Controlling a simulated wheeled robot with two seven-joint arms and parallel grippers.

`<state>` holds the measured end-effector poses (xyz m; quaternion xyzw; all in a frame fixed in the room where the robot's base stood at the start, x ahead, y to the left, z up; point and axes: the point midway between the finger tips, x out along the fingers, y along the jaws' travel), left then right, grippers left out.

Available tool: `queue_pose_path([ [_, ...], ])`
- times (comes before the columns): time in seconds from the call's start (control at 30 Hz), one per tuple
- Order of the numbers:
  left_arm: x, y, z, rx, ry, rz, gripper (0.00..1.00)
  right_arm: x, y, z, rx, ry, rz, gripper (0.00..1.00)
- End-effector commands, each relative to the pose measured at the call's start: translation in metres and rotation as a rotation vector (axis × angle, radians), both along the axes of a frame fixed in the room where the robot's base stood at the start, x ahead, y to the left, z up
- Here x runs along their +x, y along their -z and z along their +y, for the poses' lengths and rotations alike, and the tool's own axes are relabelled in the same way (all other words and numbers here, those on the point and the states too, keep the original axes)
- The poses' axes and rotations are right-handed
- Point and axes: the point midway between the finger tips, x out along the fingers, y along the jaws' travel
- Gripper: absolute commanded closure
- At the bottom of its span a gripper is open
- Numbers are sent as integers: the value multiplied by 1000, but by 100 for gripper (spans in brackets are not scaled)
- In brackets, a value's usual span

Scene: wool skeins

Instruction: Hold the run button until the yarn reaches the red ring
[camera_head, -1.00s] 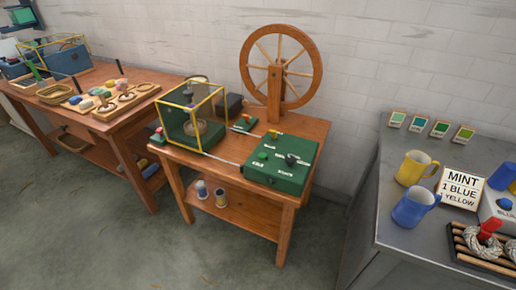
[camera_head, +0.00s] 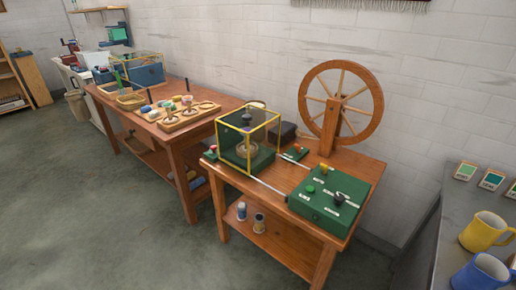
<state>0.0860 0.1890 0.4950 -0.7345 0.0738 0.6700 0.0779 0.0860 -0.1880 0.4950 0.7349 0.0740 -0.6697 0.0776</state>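A green control box (camera_head: 327,204) with white labels sits on the front right of the wooden table. On it are a green button (camera_head: 310,190) and a black knob (camera_head: 340,198); the labels are too small to read, so I cannot tell for sure which is the run button. A yellow-framed clear case (camera_head: 279,134) stands on a green base to its left, with a round bobbin-like part (camera_head: 243,150) inside. I cannot make out the yarn or a red ring around it. Neither of my grippers is in view.
A large wooden wheel (camera_head: 341,103) stands behind the control box. Small units with a red knob (camera_head: 213,148) and an orange knob (camera_head: 297,147) flank the case. A grey counter with a yellow mug (camera_head: 484,232) is at right. Open floor (camera_head: 110,230) lies in front.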

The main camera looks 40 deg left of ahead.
Motion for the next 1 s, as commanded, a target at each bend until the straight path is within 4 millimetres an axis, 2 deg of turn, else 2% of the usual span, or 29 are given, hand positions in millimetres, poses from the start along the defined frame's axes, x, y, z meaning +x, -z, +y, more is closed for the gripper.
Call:
queue_pose_path([
  [0.2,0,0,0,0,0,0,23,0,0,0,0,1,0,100],
  [0.4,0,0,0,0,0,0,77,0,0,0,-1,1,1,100],
  [0.5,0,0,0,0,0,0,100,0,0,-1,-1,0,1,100],
  [1.0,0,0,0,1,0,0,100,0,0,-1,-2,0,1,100],
])
